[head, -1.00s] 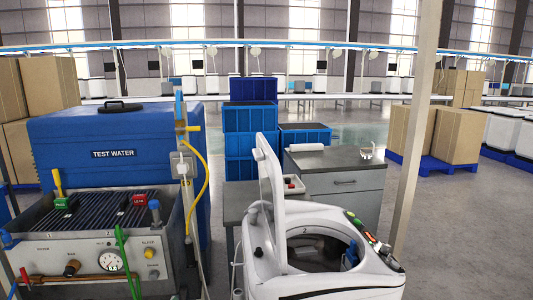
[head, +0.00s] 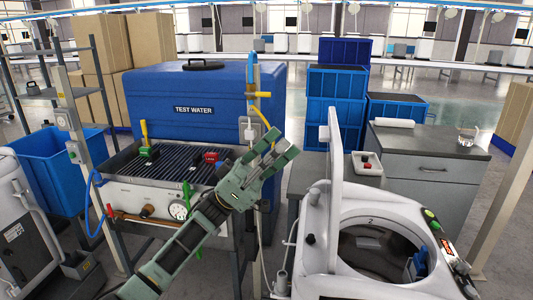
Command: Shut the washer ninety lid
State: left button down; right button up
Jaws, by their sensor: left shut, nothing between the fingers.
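The white top-loading washer (head: 342,287) stands at the lower right in the head view. Its lid (head: 335,175) is open, standing nearly upright along the left side of the round drum opening (head: 375,258). A blue object (head: 418,264) shows at the opening's right edge. My left gripper (head: 277,146), grey-green, is shut and empty. It appears to the left of the lid, apart from it in the picture, in front of the test-water tank. My right gripper is not in view.
A blue TEST WATER tank (head: 192,100) and a test bench (head: 150,193) with valves and a gauge stand left of the washer. A grey cabinet (head: 425,165) stands behind it. A thin post (head: 515,180) rises at right. A blue bin (head: 55,170) is at far left.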

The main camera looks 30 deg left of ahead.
pick_arm(q)
jog(key=w+d+r+p, duration=0.1)
jog(key=d+r, duration=0.1)
jog(key=d, duration=0.3)
jog(key=shift+w+d+p, duration=0.2)
jog(key=shift+w+p, duration=0.15)
jog(key=shift+p, duration=0.05)
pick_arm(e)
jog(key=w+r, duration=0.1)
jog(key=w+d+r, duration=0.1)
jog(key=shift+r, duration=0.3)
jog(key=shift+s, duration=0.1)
pick_arm(q)
jog(key=shift+r, duration=0.1)
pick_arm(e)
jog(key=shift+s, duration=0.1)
